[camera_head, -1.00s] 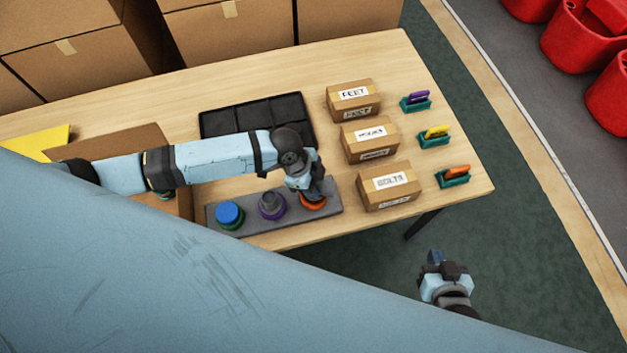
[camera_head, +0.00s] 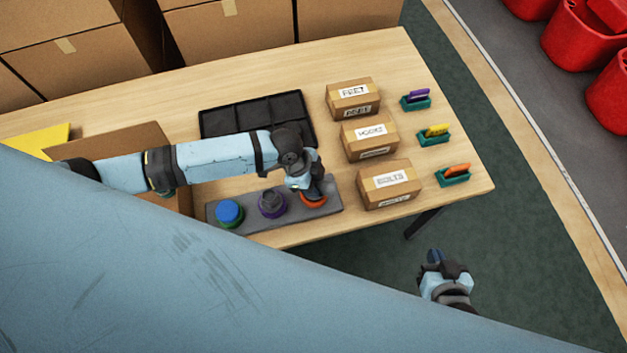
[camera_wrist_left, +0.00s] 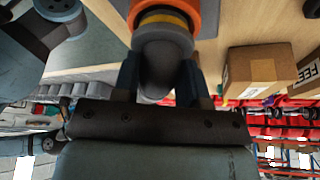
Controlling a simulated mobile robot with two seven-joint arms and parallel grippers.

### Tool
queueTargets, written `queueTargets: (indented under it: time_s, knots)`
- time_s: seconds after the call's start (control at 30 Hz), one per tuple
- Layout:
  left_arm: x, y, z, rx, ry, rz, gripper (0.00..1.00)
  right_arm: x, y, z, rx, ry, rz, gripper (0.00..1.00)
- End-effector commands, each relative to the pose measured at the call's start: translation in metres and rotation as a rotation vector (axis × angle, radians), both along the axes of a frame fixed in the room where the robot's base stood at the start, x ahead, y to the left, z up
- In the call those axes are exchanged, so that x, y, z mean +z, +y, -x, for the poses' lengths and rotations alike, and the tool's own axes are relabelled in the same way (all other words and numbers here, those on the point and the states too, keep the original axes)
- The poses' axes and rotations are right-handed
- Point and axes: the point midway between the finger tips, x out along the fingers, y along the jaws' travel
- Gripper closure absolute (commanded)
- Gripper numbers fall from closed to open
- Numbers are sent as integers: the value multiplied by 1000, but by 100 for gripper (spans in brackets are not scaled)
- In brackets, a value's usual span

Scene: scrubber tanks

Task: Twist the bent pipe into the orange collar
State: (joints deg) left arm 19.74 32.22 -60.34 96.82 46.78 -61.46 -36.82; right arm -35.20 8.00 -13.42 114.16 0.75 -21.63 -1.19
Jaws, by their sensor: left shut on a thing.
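The orange collar (camera_head: 313,202) sits at the right end of the grey base on the table. In the left wrist view the collar (camera_wrist_left: 194,10) shows as an orange ring with a yellow band inside it. The grey bent pipe (camera_wrist_left: 160,62) stands at the collar, its end meeting the yellow band; how deep it sits is hidden. My left gripper (camera_wrist_left: 158,75) is shut on the pipe, one finger on each side. In the head view my left gripper (camera_head: 314,189) is right above the collar and mostly hides the pipe. My right gripper (camera_head: 435,256) hangs off the table, away from the pipe.
The grey base (camera_head: 245,221) also carries a green collar with a blue top (camera_head: 229,211) and a purple collar with a grey top (camera_head: 271,202). A black tray (camera_head: 222,122) lies behind. Labelled boxes (camera_head: 370,133) stand close on the right, with small coloured holders beyond.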

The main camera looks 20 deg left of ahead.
Motion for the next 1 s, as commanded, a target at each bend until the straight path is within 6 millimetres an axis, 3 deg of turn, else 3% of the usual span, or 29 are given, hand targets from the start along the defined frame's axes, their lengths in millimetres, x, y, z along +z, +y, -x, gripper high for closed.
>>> queueTargets:
  time_s: [1.0]
  knots:
    - [-6,0,0,0,0,1,86,3,1,0,1,-2,-1,100]
